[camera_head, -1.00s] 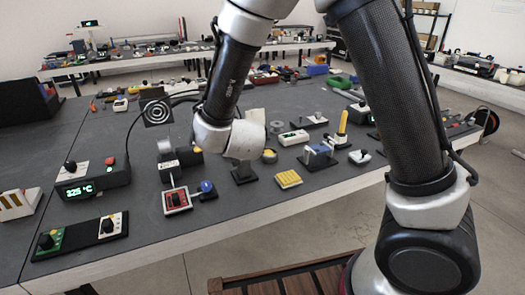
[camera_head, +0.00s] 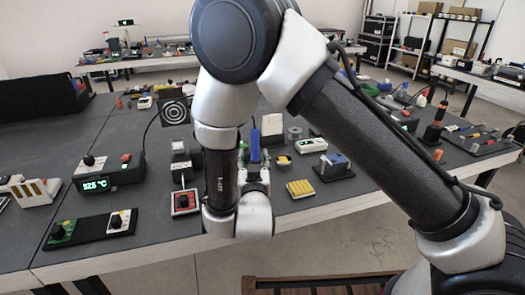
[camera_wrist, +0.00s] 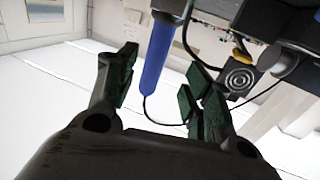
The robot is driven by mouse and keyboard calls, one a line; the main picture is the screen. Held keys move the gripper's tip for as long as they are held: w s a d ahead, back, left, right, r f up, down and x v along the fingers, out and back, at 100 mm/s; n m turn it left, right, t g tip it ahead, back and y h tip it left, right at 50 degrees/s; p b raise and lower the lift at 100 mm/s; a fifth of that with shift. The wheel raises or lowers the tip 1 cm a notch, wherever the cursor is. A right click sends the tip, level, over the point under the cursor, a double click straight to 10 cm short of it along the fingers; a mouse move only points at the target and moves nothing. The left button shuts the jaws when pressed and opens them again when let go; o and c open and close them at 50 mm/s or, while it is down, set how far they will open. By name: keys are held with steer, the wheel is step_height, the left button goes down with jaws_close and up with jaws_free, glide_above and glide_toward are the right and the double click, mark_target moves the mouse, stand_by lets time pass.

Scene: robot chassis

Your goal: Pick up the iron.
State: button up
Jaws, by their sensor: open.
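The iron has a slim blue handle (camera_head: 255,146) and stands roughly upright near the front edge of the bench in the head view. In the wrist view the blue handle (camera_wrist: 160,50) shows as a slanted rod with a black cable, lying between the two spread fingers of my gripper (camera_wrist: 160,88). The fingers are open, with clear gaps on both sides of the handle. In the head view my forearm and wrist hide most of the gripper and the lower part of the iron.
A station with a green temperature display (camera_head: 110,178) stands left on the bench. A yellow ribbed block (camera_head: 300,188) and a blue vise-like block (camera_head: 335,163) are to the right. Floor is free in front.

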mark_target(255, 150)
steer(key=w, duration=0.7)
steer(key=shift+w+d, duration=0.15)
steer(key=shift+d, duration=0.1)
steer(key=c, duration=1.1)
